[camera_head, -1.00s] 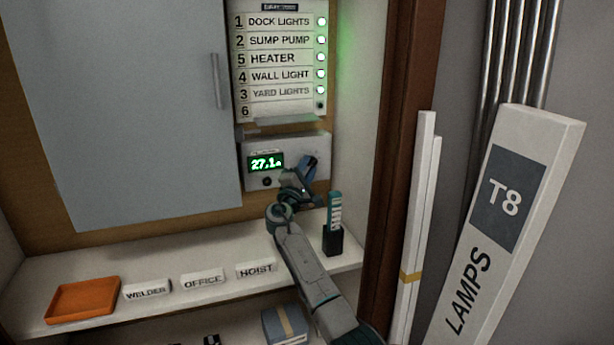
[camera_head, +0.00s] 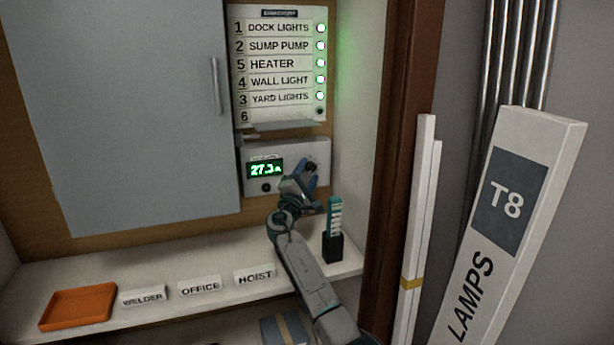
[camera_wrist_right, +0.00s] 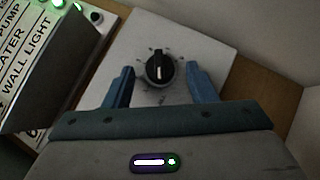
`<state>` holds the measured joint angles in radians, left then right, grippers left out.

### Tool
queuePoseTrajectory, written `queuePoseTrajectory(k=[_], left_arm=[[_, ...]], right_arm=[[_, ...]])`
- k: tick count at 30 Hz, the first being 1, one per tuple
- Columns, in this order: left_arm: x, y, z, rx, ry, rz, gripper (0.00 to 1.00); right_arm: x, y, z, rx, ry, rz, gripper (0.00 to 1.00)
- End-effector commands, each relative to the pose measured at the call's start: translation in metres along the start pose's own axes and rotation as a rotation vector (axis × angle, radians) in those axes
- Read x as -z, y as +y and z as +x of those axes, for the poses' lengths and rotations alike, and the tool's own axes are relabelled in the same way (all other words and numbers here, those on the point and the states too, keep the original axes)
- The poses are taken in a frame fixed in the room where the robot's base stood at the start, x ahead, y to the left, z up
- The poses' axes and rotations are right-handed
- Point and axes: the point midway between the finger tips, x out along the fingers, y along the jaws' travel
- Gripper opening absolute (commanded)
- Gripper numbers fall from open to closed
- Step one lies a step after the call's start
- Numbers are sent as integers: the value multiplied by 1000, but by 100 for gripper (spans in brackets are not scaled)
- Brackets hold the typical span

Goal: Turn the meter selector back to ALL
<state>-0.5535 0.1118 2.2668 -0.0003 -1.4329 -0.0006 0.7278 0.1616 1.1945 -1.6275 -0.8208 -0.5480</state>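The meter is a pale box (camera_head: 320,153) on the back board, with a green lit display (camera_head: 265,168) reading about 27.1. Its selector is a black round knob (camera_wrist_right: 160,68) with a white mark, on the pale meter face in the right wrist view. The mark lies on the lower half of the knob in that view. The small markings around it are unreadable. My right gripper (camera_head: 302,180) is at the right part of the meter and largely hides the knob in the head view. In the wrist view its blue fingers (camera_wrist_right: 160,76) are open, one on each side of the knob, with gaps. My left gripper is not in view.
A label panel (camera_head: 280,64) with green lamps is above the meter, with a grey ledge (camera_head: 280,128) between. A grey cabinet door (camera_head: 130,110) is to the left. On the shelf are an orange tray (camera_head: 78,306), name tags (camera_head: 200,287) and a black holder (camera_head: 332,248) near my arm.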

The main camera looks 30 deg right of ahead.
Motion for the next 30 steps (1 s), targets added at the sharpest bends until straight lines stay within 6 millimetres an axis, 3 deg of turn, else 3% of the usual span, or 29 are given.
queuePoseTrajectory(k=[10, 14, 18, 24, 30], left_arm=[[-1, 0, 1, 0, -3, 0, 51], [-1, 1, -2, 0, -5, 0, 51], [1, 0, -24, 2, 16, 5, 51], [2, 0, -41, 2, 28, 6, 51], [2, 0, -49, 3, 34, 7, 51]], right_arm=[[1, -1, -8, 1, 1, 2, 51], [2, -2, -30, 1, 3, 2, 51], [1, -3, -59, 2, 2, 2, 51], [1, -2, -94, 1, 2, 2, 51], [0, -1, -108, 1, 1, 1, 51]])
